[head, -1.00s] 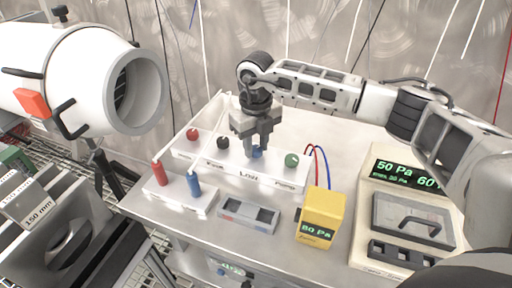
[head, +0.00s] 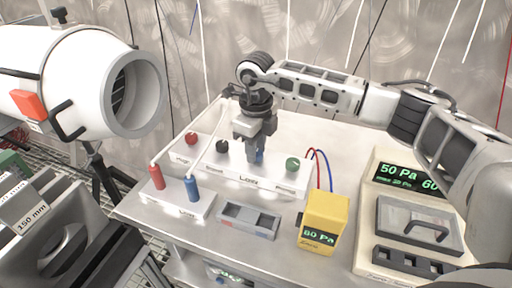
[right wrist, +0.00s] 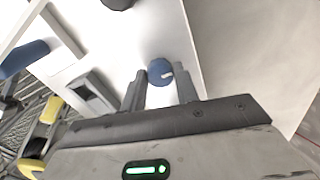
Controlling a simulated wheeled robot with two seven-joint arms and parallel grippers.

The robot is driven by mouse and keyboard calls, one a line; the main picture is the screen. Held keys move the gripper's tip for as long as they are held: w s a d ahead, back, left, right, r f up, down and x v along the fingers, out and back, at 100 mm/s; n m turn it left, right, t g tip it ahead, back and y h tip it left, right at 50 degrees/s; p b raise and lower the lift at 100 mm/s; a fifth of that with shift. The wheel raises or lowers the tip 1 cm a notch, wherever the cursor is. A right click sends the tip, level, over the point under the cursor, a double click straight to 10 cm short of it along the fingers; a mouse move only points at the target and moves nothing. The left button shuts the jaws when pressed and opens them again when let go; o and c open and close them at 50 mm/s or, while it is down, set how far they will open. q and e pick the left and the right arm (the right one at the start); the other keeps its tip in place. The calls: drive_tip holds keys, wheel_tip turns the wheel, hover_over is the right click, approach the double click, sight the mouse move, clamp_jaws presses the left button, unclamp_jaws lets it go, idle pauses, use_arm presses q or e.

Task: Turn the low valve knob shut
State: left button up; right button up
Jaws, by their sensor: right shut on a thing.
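The low valve knob is a small blue knob (head: 259,157) on a white valve panel (head: 222,172), behind a printed label that seems to read "Low". My right gripper (head: 254,154) points down from above, its fingers around the knob and hiding most of it in the head view. In the right wrist view the blue knob (right wrist: 160,71) has a white mark on its face and sits between the two fingertips of the right gripper (right wrist: 160,76), which is shut on it. My left gripper is not in view.
On the panel are a red knob (head: 191,138), a black knob (head: 222,146) and a green knob (head: 292,164). In front stand red and blue handles (head: 156,177), a grey tray (head: 248,220) and a yellow meter (head: 323,220). A pressure display unit (head: 408,215) is at right.

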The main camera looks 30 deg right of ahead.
drive_tip(key=o, duration=1)
drive_tip(key=shift+c, duration=0.2)
wheel_tip(320, 180, up, 16)
drive_tip(key=shift+b, duration=0.3)
